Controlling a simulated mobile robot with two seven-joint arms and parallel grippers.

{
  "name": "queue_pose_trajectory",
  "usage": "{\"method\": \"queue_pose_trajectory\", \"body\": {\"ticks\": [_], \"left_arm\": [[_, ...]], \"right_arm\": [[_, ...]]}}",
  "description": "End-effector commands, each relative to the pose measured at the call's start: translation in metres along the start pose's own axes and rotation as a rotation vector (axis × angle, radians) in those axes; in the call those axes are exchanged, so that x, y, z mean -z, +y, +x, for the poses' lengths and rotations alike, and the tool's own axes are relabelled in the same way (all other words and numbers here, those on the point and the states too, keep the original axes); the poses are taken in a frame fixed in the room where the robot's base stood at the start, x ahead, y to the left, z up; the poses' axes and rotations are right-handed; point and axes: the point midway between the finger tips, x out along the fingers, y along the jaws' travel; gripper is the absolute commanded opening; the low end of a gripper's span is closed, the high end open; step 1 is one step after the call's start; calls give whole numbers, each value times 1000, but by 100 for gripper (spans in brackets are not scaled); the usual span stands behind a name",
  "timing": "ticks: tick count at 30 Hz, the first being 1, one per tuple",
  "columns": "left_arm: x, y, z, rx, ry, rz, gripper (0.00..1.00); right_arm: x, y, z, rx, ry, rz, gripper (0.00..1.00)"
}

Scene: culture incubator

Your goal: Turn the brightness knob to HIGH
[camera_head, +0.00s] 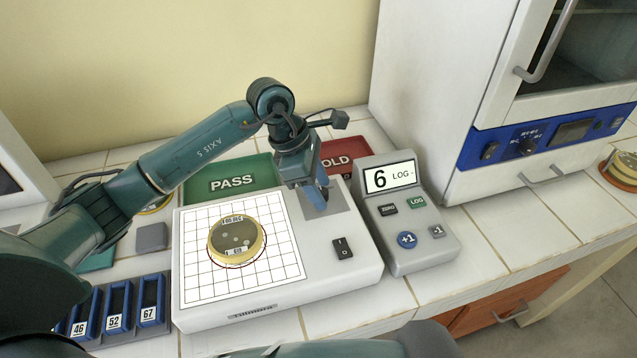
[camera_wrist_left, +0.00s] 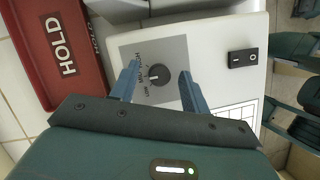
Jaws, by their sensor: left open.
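The brightness knob (camera_wrist_left: 160,75) is a small dark round knob on a grey plate (camera_wrist_left: 172,52) of the white light box. Small lettering curves beside it, and a pale pointer mark faces that lettering; I cannot tell the exact setting. My left gripper (camera_wrist_left: 159,70) is open, with its blue fingers on either side of the knob in the wrist view. In the head view my left gripper (camera_head: 319,199) points down over the grey plate (camera_head: 338,207) and hides the knob. My right gripper is not in view.
The light box (camera_head: 330,275) carries a gridded panel with a round dish (camera_head: 237,240) and a black switch (camera_head: 343,248). A counter (camera_head: 415,240) stands to the right. The green PASS tray (camera_head: 225,178) and red HOLD tray (camera_head: 345,150) lie behind.

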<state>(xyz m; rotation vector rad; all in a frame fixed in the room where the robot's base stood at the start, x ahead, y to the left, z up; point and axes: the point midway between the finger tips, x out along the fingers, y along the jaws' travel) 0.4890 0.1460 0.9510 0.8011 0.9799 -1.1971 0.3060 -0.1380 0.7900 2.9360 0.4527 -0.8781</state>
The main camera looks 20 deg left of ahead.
Motion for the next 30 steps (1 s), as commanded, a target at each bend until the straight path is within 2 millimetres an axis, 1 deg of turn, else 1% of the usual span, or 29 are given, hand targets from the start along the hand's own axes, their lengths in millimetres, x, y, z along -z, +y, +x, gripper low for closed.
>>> {"method": "queue_pose_trajectory", "body": {"ticks": [1,2,17,25,30], "left_arm": [[0,0,0,0,0,0,46],[0,0,0,0,0,0,44],[0,0,-1,0,0,-1,3],[1,0,1,10,-1,23,2],[2,2,2,36,0,91,2]], "right_arm": [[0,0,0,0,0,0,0],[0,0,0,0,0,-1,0],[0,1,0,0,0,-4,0],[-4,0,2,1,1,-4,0],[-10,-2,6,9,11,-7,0]]}}
